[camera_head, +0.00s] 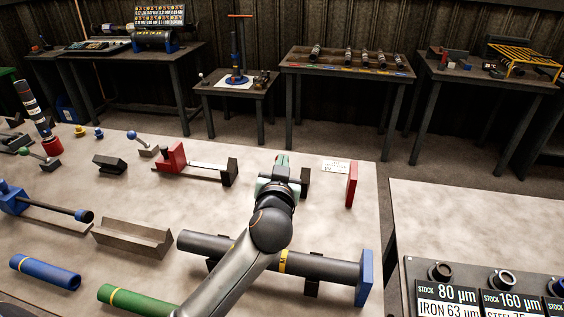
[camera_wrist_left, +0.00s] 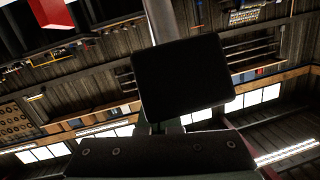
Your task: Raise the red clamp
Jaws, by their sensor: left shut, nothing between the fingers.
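Two red parts could be the red clamp, and I cannot tell which: a red block (camera_head: 172,158) on a rail at the centre left, and an upright red plate (camera_head: 352,184) right of my left gripper. My left gripper (camera_head: 282,162) is shut and empty over the bench, between these two parts and apart from both. A green part and a dark block show right by it; contact is unclear. In the left wrist view a dark square piece (camera_wrist_left: 183,72) fills the middle, and a red part (camera_wrist_left: 50,12) shows at the top left. My right gripper is out of view.
A dark shaft (camera_head: 320,267) with a blue end plate (camera_head: 366,277) lies in front, partly behind my arm. Blue (camera_head: 45,271) and green (camera_head: 140,299) bars lie at the front left. A ball-handled lever (camera_head: 142,145) stands beside the red block. Side tables line the wall.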

